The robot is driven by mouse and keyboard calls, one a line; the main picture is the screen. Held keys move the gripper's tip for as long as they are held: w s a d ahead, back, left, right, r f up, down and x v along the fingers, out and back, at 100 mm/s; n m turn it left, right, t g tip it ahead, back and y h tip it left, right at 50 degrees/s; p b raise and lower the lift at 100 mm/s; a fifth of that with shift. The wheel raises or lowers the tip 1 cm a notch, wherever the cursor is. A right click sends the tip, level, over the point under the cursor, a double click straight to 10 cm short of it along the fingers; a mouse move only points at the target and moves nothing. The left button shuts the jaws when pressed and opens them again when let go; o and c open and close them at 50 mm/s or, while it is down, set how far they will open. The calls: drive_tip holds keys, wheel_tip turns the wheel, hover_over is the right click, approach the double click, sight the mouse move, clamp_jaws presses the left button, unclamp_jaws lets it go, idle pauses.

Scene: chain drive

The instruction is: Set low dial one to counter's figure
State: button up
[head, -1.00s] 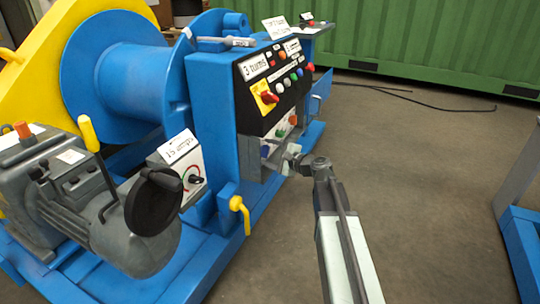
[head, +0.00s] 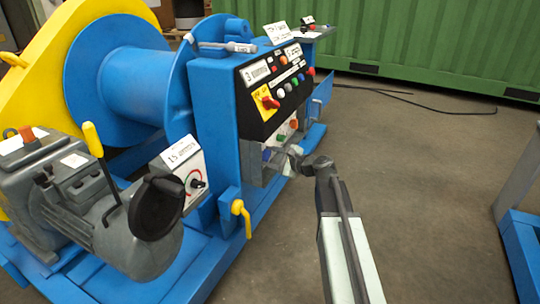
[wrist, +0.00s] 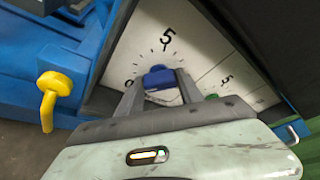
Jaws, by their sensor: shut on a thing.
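The low dial has a blue knob (wrist: 159,77) on a white scale plate (wrist: 140,38) in the wrist view, with a large 5 above it and a smaller figure to its left. My gripper (wrist: 157,88) has one finger on each side of the knob and is shut on it. The knob's pointer is not clear. In the head view my gripper (head: 284,158) reaches the low panel under the black control panel (head: 275,85) and partly hides it. A white label there (head: 255,73) seems to start with a 3; its other print is unreadable. I cannot tell which part is the counter.
A second scale with a green knob (wrist: 212,97) is close to the right finger. A yellow handle (head: 239,214) sticks out at the front left. A grey motor (head: 130,225) and a blue drum (head: 140,70) stand at left.

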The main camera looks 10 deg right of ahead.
drive_tip(key=m+g+p, duration=0.1)
drive_tip(key=m, duration=0.1)
drive_tip(key=m+g+y+p, duration=0.1)
drive_tip(key=m, duration=0.1)
drive_tip(key=shift+w+d+r+g, duration=0.1)
drive_tip(key=shift+w+g, duration=0.1)
drive_tip(key=shift+g, duration=0.2)
drive_tip(key=m+g+y, duration=0.1)
drive_tip(key=m, duration=0.1)
drive_tip(key=m+g, duration=0.1)
drive_tip(key=m, duration=0.1)
drive_tip(key=shift+w+d+y, duration=0.1)
drive_tip(key=shift+y, duration=0.3)
drive_tip(key=shift+m, duration=0.3)
drive_tip(key=o, duration=1.4)
drive_tip(key=p+v, duration=0.3)
drive_tip(key=v, duration=0.4)
drive_tip(key=shift+d+r, duration=0.15)
drive_tip(key=shift+d, duration=0.15)
